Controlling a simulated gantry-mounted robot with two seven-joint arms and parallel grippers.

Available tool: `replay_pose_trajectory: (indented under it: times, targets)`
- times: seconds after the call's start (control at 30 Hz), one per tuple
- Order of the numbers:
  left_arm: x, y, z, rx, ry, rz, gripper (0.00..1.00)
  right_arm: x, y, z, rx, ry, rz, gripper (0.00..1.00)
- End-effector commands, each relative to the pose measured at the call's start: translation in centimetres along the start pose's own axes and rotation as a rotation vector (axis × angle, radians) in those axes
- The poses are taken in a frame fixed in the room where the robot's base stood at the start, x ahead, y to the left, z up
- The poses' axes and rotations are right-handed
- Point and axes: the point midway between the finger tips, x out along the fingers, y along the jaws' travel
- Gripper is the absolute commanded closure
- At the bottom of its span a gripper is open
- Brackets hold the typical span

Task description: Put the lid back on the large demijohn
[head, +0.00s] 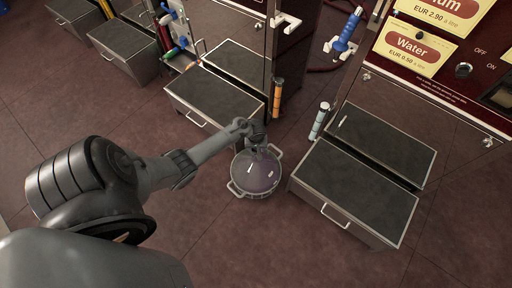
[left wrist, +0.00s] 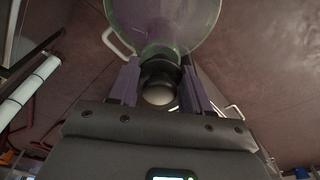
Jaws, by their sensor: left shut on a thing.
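The large demijohn (head: 262,178) is a round, clear glass vessel with a purple tint, standing on the floor in a pale carrier with side handles. Its glass body also fills the top of the left wrist view (left wrist: 165,18). My left gripper (head: 257,140) is over its far upper edge. In the left wrist view my left gripper (left wrist: 160,85) is shut on the dark round lid (left wrist: 158,88), held between the two purple-grey fingers. The lid is close to the glass; I cannot tell whether it touches the neck. My right gripper is not in view.
A grey-topped metal step (head: 355,195) stands close to the right, and another (head: 215,95) lies behind to the left, both before the pump cabinets. A blue nozzle (head: 347,32) hangs at the back. The floor in front (head: 260,240) is clear.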

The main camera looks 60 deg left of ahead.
Motion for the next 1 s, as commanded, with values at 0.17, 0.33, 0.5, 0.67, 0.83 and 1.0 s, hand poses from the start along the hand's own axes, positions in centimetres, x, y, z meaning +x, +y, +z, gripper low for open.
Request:
replay_pose_trajectory:
  times: [0.17,0.33,0.5,0.67,0.83,1.0]
  targets:
    - [0.00,0.00,-0.01,0.000,0.000,0.000,0.80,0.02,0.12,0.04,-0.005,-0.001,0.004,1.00]
    - [-0.02,0.00,-0.01,-0.001,0.000,0.000,0.80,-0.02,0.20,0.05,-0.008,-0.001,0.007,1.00]
    - [-0.06,0.00,-0.01,-0.001,0.000,0.000,0.80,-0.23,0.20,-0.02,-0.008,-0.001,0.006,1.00]
    - [-0.04,-0.01,0.03,-0.001,-0.001,-0.001,0.80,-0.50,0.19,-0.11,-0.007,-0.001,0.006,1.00]
    - [0.01,0.01,0.02,0.000,0.000,0.000,0.80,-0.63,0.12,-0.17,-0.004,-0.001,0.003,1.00]
    - [0.05,0.02,0.01,0.000,0.000,0.000,0.80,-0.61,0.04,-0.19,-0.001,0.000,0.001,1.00]
